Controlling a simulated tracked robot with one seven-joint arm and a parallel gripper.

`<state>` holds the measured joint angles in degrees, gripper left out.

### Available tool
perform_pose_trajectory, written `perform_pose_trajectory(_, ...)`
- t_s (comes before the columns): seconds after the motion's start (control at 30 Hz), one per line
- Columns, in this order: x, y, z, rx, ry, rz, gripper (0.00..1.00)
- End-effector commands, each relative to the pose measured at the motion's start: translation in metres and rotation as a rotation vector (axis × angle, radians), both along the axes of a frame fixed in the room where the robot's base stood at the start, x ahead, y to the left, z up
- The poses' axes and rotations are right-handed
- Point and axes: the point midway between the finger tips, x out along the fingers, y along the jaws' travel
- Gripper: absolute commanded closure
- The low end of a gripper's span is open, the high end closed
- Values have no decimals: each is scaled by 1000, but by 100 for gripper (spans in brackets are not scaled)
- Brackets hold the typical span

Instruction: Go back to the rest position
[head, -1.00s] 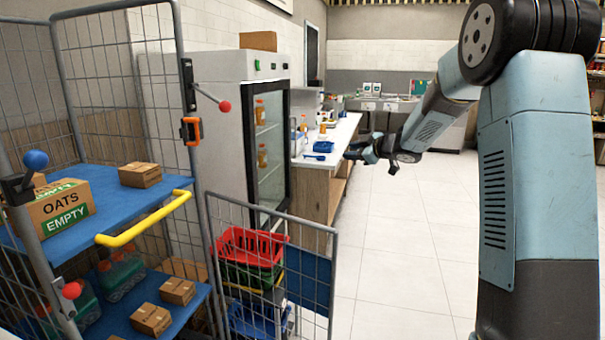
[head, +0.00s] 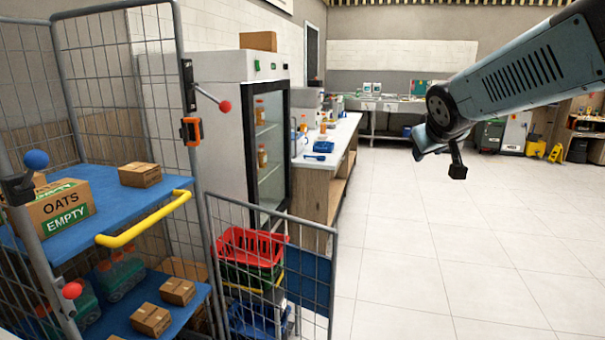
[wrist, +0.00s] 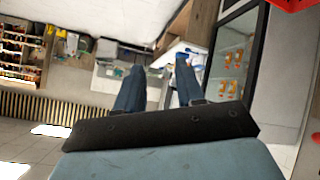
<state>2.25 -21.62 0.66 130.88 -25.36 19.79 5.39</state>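My gripper (wrist: 158,72) shows in the wrist view with its two blue fingers apart and nothing between them. In the head view my arm reaches in from the upper right and ends in the air right of the counter, over open floor; its fingers cannot be made out there. The wrist picture is roughly upside down, with ceiling lights low in it. The gripper touches nothing that I can see.
A white counter (head: 335,135) and glass-door fridge (head: 268,135) stand left of my arm. A wire cart with a blue shelf (head: 110,205), an OATS box (head: 62,208) and a red crate (head: 250,246) are nearer.

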Motion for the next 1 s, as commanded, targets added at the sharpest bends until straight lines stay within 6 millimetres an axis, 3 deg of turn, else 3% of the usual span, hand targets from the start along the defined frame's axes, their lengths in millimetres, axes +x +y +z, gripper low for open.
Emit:
perform_pose_trajectory(0.03, -23, 1, -3, 25, 27, -25, 62)
perform_pose_trajectory(0.3, -135, 16, -41, 192, 226, -117, 62)
perform_pose_trajectory(0.5, -195, 33, -65, 293, 346, -130, 62)
perform_pose_trajectory(0.7, -217, 41, -74, 331, 395, -128, 62)
perform_pose_trajectory(1.0, -217, 42, -74, 333, 396, -128, 62)
